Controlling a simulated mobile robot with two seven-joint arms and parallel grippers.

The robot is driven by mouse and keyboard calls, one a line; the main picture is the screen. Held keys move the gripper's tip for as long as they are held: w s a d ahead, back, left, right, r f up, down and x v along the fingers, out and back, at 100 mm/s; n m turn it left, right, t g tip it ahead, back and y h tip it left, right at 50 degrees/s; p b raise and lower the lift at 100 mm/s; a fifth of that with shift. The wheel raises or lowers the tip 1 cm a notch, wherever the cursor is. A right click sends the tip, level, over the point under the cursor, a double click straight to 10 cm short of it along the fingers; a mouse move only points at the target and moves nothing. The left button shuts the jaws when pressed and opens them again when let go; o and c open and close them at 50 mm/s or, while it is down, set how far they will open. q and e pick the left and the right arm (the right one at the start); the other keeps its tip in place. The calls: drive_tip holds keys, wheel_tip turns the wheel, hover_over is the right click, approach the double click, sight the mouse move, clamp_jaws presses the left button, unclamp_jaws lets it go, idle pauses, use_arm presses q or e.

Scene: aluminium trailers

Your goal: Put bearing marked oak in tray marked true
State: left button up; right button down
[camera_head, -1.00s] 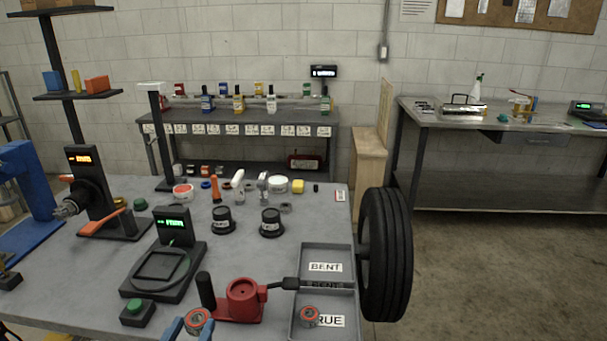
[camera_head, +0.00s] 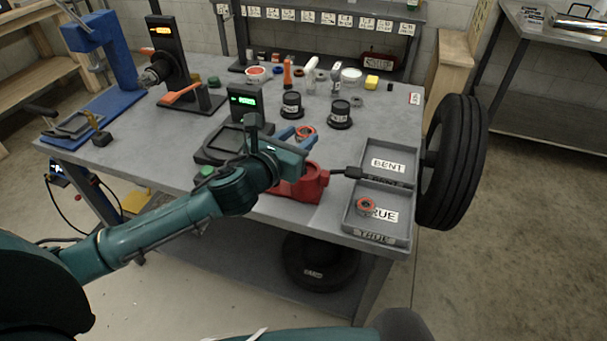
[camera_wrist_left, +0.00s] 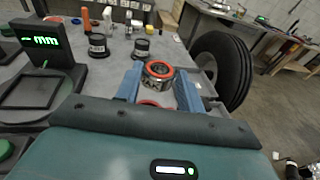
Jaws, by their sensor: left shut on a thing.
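A bearing with an orange-red ring (camera_head: 306,132) is held between the blue fingers of my left gripper (camera_head: 298,135), above the bench near the red fixture (camera_head: 312,181). My right gripper is not in view.
A black tyre (camera_head: 452,160) stands at the bench's right end, close beside the trays. A display stand with green digits (camera_head: 246,103) is left of the gripper. Two dark labelled cylinders (camera_head: 291,105) (camera_head: 340,114) and several small items stand farther back.

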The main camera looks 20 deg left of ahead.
use_arm(q)
wheel_tip(320, 180, down, 10)
drive_tip(key=shift+r+b, duration=0.2)
drive_tip(key=shift+b, duration=0.45)
drive_tip(key=shift+f, duration=0.1)
drive_tip(key=o, duration=1.3)
drive_tip(key=shift+f, duration=0.1)
